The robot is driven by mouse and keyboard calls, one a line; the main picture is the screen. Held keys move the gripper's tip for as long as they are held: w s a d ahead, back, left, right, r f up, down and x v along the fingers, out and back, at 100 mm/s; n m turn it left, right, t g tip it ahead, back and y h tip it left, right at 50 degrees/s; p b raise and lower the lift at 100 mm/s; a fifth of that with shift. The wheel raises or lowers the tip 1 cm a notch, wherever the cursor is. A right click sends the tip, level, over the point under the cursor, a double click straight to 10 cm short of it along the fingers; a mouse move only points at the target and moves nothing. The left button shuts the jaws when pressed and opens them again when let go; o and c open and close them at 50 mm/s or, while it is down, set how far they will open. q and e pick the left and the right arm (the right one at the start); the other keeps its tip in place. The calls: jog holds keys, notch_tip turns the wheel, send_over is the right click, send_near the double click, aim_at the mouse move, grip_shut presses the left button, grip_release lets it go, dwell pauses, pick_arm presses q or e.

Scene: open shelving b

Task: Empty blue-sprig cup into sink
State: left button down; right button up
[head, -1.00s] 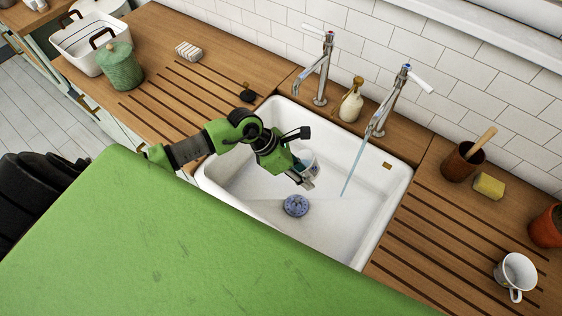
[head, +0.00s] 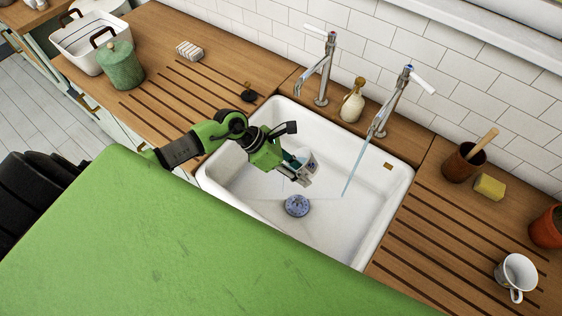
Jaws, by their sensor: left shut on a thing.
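My left gripper (head: 298,175) reaches over the white sink (head: 345,215) from the left. My right gripper is not in view.
A thin stream of water falls from the right tap (head: 389,103) into the sink. A round blue piece (head: 297,205) lies on the sink floor. Another white cup (head: 517,271) stands on the right drainboard. A soap bottle (head: 352,104) stands behind the sink.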

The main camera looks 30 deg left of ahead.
pick_arm(q)
jog(key=shift+d+r, duration=0.1)
jog(key=shift+d, duration=0.15)
jog(key=shift+a+r, duration=0.1)
jog(key=shift+a, duration=0.3)
jog(key=shift+d+r+h, duration=0.1)
jog(key=shift+d+h, duration=0.15)
jog(key=shift+h, duration=0.25)
jog(key=shift+a+r, duration=0.1)
jog(key=shift+a, duration=0.35)
jog(key=shift+d+h, duration=0.25)
jog(key=shift+h, duration=0.05)
jog(key=shift+a+r+t, duration=0.15)
jog(key=shift+a+t, duration=0.15)
jog(key=shift+a, duration=0.15)
